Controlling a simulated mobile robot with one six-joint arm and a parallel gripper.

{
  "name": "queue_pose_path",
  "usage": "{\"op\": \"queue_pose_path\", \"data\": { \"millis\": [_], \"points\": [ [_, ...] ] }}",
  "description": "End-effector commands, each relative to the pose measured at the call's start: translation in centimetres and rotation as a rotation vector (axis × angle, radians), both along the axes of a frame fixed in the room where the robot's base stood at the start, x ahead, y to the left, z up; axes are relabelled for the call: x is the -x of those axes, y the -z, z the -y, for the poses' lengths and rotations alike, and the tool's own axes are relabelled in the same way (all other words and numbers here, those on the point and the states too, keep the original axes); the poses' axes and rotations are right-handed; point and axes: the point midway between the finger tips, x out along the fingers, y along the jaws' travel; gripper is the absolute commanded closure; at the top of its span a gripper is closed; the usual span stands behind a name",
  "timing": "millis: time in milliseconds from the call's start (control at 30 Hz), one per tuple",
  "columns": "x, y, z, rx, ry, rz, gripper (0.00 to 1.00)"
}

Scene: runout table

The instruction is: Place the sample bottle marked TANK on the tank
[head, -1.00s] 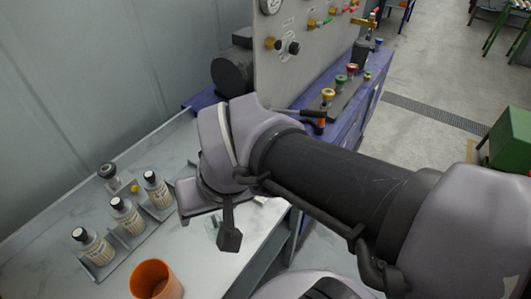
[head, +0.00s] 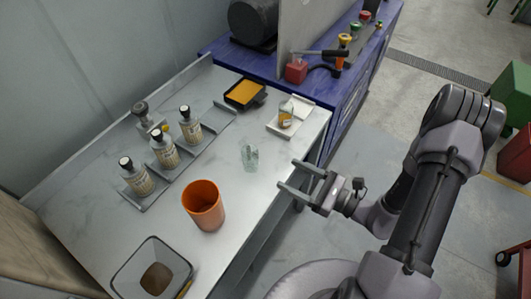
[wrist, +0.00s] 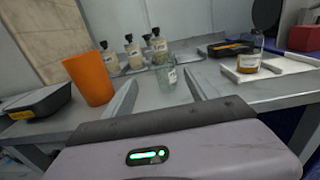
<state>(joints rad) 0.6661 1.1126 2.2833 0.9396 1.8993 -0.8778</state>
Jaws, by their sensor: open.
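A small clear jar (head: 249,154) with a pale label stands on the bench; it also shows in the wrist view (wrist: 172,77). Several dark-capped bottles (head: 164,150) stand in a grey rack. I cannot read which bottle is marked TANK, and cannot identify the tank. My gripper (head: 288,174) is open and empty at the bench's front edge, to the right of the clear jar and apart from it.
An orange cup (head: 204,208) and a dark-rimmed bin (head: 128,272) stand nearer on the bench. A black tray with yellow (head: 246,92) lies behind. A blue bench (head: 218,46) holds a red container (head: 296,70) and a panel. The bench around the jar is clear.

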Motion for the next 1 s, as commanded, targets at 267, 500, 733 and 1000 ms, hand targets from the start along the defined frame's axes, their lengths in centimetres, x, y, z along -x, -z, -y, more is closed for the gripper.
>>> {"op": "queue_pose_path", "data": {
  "millis": [267, 500, 733, 1000],
  "points": [
    [-4.0, 0.8, -5.0, -0.009, 0.016, -0.007, 0.34],
    [-7.2, 0.6, -9.0, -0.009, 0.019, -0.007, 0.34],
    [-9.2, 0.5, -11.9, -0.010, 0.017, -0.005, 0.34],
    [-10.7, 0.3, -13.6, -0.011, 0.022, -0.009, 0.34]
  ]
}}
